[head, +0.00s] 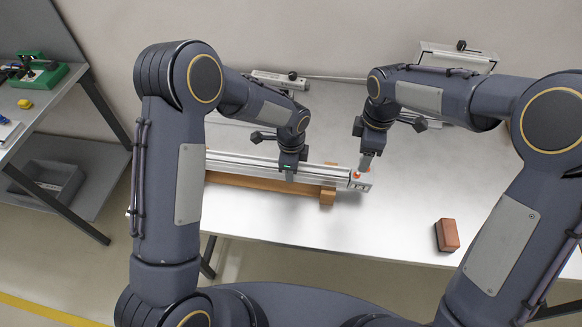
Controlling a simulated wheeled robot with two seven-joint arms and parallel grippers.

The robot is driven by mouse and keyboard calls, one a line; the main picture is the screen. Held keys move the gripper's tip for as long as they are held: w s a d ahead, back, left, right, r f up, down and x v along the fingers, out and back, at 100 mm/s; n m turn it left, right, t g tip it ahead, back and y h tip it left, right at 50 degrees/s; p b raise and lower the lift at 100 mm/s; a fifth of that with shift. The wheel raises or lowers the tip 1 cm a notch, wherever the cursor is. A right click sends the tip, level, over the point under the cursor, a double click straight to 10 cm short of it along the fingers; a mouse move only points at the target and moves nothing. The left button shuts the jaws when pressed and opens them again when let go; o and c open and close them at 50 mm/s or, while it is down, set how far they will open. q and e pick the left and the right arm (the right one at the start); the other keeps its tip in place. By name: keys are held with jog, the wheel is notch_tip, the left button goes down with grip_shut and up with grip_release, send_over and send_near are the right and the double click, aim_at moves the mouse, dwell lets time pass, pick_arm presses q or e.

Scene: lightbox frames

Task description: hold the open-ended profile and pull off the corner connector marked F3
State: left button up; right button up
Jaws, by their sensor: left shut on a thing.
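The silver profile (325,174) lies nearly left to right on the table, along a wooden support. A pale corner connector (361,184) with an orange-red spot and small dark marking sits at its right end; the marking is too small to read surely. My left gripper (288,174) is shut on the profile, a little left of its right end. My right gripper (366,166) points down at the connector, its fingertips at or just above it. I cannot tell whether they touch it or how far apart they are. My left arm hides the profile's left end.
A wooden support (328,196) lies along the near side of the profile. A red-brown block (447,235) lies at the front right of the metal table (400,222). Clamp-like fixtures (281,80) stand at the back. A side bench with a green device (42,72) is at left.

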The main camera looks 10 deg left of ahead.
aim_at(355, 175)
jog(key=shift+w+a+f+n, duration=0.15)
jog(key=shift+a+f+n, duration=0.1)
jog(key=shift+f, duration=0.2)
jog(key=shift+w+a+f+n, duration=0.15)
jog(key=shift+a+f, duration=0.05)
jog(key=shift+f, duration=5.95)
jog(key=c, duration=1.2)
jog(key=shift+d, duration=0.2)
jog(key=shift+d, duration=3.55)
